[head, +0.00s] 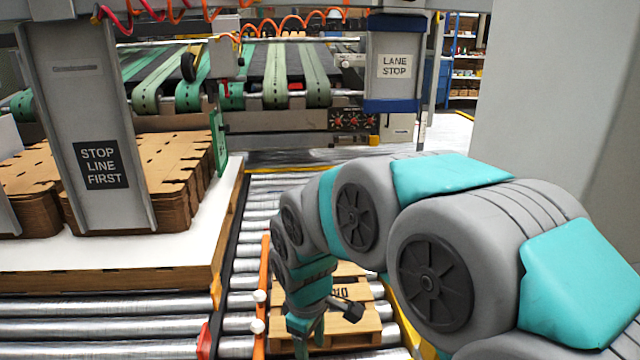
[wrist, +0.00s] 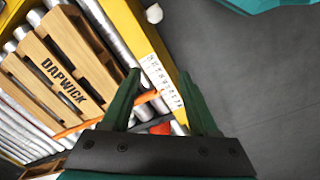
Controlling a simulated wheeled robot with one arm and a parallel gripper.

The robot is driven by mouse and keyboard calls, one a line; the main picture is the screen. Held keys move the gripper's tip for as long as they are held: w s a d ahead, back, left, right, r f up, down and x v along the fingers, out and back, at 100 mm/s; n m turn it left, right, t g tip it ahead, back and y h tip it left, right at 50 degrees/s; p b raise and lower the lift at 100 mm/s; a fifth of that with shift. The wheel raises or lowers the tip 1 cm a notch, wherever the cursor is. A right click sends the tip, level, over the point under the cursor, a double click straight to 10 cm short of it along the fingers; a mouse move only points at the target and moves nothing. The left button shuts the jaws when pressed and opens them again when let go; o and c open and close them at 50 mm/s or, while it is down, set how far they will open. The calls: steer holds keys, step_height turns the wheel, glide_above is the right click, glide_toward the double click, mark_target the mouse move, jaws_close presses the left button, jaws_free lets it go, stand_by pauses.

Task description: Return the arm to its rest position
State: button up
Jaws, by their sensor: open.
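My gripper (head: 305,328) hangs at the end of my grey and teal arm, low in the middle of the head view, in front of a wooden pallet. In the wrist view my gripper (wrist: 163,95) has its two dark green fingers spread apart with nothing between them. Beyond the fingers lie rollers, a yellow edge strip and grey floor. My arm reaches in from the right of the head view and bends down over the roller conveyor. Part of the pallet is hidden behind my gripper and arm.
Stacked cardboard blanks (head: 165,165) stand on a white-topped pallet (head: 120,258) at left, beside a grey post (head: 85,80). A belt machine (head: 300,75) stands behind. A pale column (head: 545,90) rises at right.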

steer(key=s+d+r+m+g, duration=0.1)
steer(key=s+d+r+m, duration=0.1)
steer(key=s+d+m, duration=0.4)
steer(key=s+d+r+m+g, duration=0.1)
steer(key=s+d+m, duration=0.5)
steer(key=s, duration=1.1)
steer(key=d, duration=0.4)
steer(key=shift+d+r+p, duration=0.3)
steer(key=shift+r, duration=0.05)
